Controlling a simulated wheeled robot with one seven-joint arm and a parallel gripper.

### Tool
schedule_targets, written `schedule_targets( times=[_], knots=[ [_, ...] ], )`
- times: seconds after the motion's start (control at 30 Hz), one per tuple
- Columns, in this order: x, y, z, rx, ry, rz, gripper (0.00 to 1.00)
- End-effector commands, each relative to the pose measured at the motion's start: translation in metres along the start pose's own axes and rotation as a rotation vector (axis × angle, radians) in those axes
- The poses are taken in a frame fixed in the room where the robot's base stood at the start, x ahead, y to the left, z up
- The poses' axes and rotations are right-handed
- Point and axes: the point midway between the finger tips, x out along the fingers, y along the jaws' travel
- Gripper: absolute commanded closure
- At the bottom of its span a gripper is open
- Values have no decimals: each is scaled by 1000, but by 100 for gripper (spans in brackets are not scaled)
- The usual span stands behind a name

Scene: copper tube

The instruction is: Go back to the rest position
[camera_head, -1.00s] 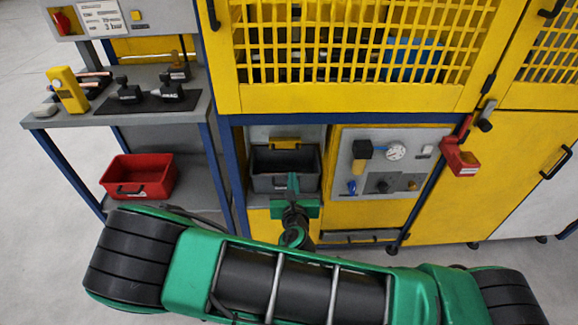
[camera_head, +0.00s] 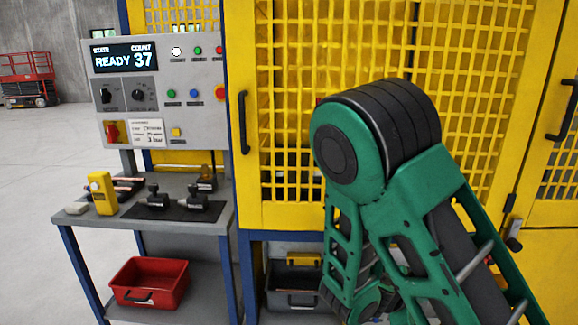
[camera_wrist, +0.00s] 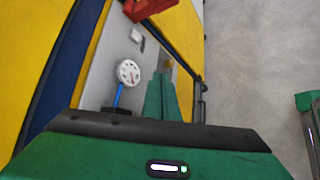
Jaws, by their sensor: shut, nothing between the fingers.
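My gripper (camera_wrist: 162,97) shows in the wrist view, its green fingers shut together with nothing between them. Behind the fingers is the grey panel with a white round gauge (camera_wrist: 128,72); the gripper is apart from it as far as I can tell. In the head view my green and black arm is raised and folded in front of the yellow mesh guard (camera_head: 285,200). The gripper itself is hidden there.
A grey side table (camera_head: 222,215) holds a yellow device (camera_head: 102,193) and black fixtures (camera_head: 166,200). A red bin (camera_head: 149,284) stands on its lower shelf, a dark bin (camera_head: 291,287) in the machine's opening. A control box (camera_head: 158,92) reads READY 37.

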Motion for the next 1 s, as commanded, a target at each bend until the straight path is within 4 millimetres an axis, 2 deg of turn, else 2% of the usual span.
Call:
schedule_targets(
  times=[0.03, 0.2, 0.47, 0.77, 1.0],
  knots=[
    [3, -4, 17, 88, -9, -64, 100],
    [6, -25, 65, 353, -49, -266, 100],
    [-12, -54, 125, 732, -105, -542, 100],
    [-56, -79, 182, 1121, -158, -810, 100],
    [-104, -95, 222, 1391, -191, -980, 100]
  ],
)
